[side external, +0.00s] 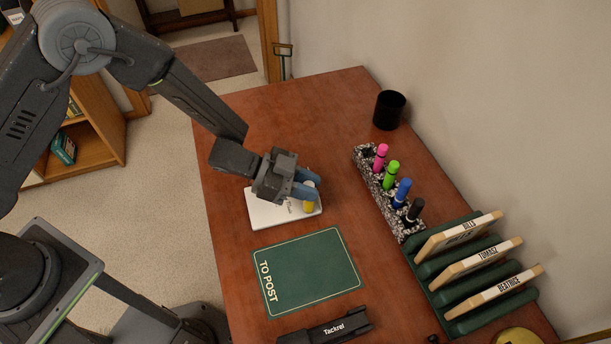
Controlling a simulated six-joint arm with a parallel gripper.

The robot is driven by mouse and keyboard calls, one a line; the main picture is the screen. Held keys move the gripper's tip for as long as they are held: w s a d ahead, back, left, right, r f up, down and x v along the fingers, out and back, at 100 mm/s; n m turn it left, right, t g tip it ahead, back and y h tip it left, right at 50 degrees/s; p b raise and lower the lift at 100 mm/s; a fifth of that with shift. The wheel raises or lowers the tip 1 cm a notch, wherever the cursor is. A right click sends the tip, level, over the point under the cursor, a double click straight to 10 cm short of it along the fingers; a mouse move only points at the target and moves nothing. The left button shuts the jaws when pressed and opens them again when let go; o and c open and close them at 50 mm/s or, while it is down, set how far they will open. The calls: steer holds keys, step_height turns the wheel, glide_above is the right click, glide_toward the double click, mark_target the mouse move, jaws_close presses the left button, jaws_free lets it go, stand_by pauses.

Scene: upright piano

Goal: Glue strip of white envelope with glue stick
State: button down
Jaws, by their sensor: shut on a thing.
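My gripper (307,191) is over the right part of a white envelope (268,211), which lies flat on the brown table. My gripper is shut on a small yellow and white glue stick (310,198). The stick's lower end is at or just above the envelope; I cannot tell whether it touches. My wrist and fingers hide the envelope's upper edge and part of its right side.
A green "TO POST" mat (312,270) lies below the envelope, with a black stapler (325,331) beyond it. At right stand a speckled marker holder (371,180), a black cup (389,110) and a green rack (487,311) of labelled envelopes. The table's upper left is clear.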

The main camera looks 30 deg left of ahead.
steer(key=shift+w+a, duration=1.5)
steer(key=shift+w, duration=0.15)
steer(key=shift+w+a, duration=1.45)
steer(key=shift+w, duration=0.15)
step_height(320, 180, up, 8)
